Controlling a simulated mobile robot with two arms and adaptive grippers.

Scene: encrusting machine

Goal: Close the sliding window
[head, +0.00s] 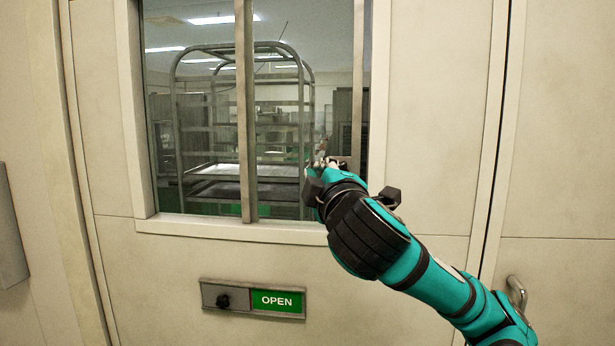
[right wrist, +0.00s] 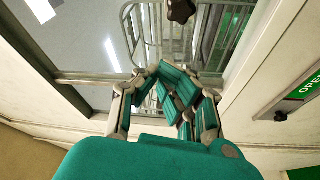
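The sliding window (head: 245,110) is set in a cream door panel in the head view. It has glass and two upright metal bars, one near the middle and one near the right side (head: 358,70). A narrow strip shows between the right bar and the window's right jamb (head: 379,80). My right gripper (head: 322,162) is at the lower right of the window, just left of the right bar's lower part. A metal bar (right wrist: 95,78) passes behind the fingertips; contact is unclear. My left gripper is not in view.
Below the window is a plate with a dark knob (head: 223,300) and a green OPEN sign (head: 277,300). A door handle (head: 516,293) is at the lower right. A wheeled tray rack (head: 180,120) stands behind the glass.

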